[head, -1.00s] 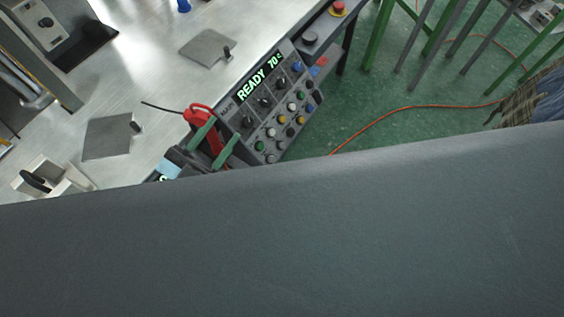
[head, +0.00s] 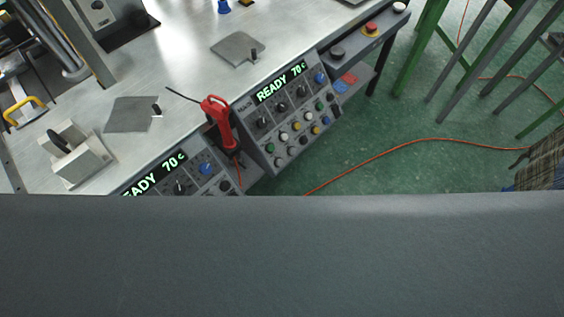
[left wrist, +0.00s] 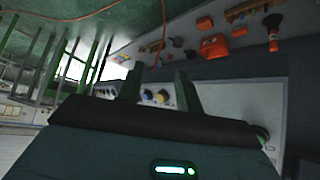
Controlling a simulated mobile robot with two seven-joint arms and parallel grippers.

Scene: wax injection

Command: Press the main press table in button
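The main control panel (head: 288,112) is a grey sloped box on the table's front edge, marked MAIN with a lit "READY 70c" display. Below its knobs are rows of small green, white, yellow, blue and black buttons (head: 296,126); their labels are too small to read. My left gripper is out of the head view. In the left wrist view my left gripper (left wrist: 160,82) is open, its two green fingers apart and empty. A yellow button (left wrist: 147,95) and a blue one (left wrist: 162,97) show between the fingers; contact cannot be told. My right gripper is in neither view.
A red hand tool (head: 219,118) stands between the main panel and a second, partly hidden panel (head: 172,176). A red emergency button (head: 371,28) is at the table's right end. An orange cable (head: 400,147) lies on the green floor. A dark grey surface hides the lower head view.

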